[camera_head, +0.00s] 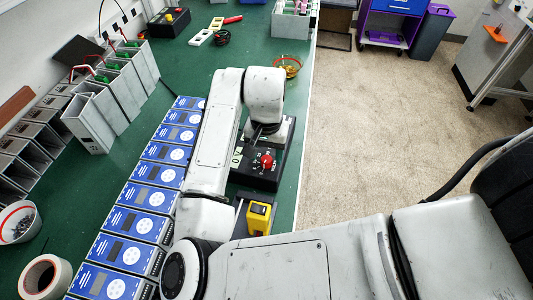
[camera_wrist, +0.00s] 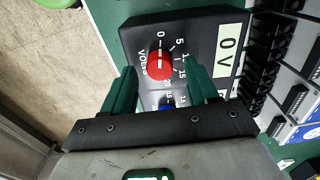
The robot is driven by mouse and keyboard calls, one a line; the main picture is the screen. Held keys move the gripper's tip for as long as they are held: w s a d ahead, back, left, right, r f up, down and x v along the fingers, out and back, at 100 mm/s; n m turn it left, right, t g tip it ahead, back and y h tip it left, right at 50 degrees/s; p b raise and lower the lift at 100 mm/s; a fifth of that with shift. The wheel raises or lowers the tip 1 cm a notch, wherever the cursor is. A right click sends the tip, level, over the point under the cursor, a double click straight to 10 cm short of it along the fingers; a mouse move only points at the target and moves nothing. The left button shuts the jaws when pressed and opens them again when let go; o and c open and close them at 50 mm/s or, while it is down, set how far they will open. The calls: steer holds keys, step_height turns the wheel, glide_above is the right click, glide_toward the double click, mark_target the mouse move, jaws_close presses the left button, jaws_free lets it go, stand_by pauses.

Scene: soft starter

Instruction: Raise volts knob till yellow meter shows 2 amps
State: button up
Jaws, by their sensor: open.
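The volts unit is a black box (camera_wrist: 195,30) with a red knob (camera_wrist: 160,64) in the wrist view. The knob's white mark points toward the 0 on its dial. A pale green label (camera_wrist: 229,47) on the box reads 0 V. My gripper (camera_wrist: 160,68) is open, its two green fingers on either side of the red knob in the picture; I cannot tell whether they touch it. In the head view the red knob (camera_head: 267,162) shows beside my arm. The yellow meter (camera_head: 258,217) stands nearer on the bench; its reading is not legible.
A blue knob (camera_wrist: 167,103) sits below the red one. A row of blue-faced units (camera_head: 154,198) lines the green bench (camera_head: 210,62) to the left of my arm. Grey open boxes (camera_head: 90,122) stand behind them. The floor (camera_head: 370,130) at right is clear.

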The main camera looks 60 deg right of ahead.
steer(key=shift+f, duration=0.5)
steer(key=c, duration=1)
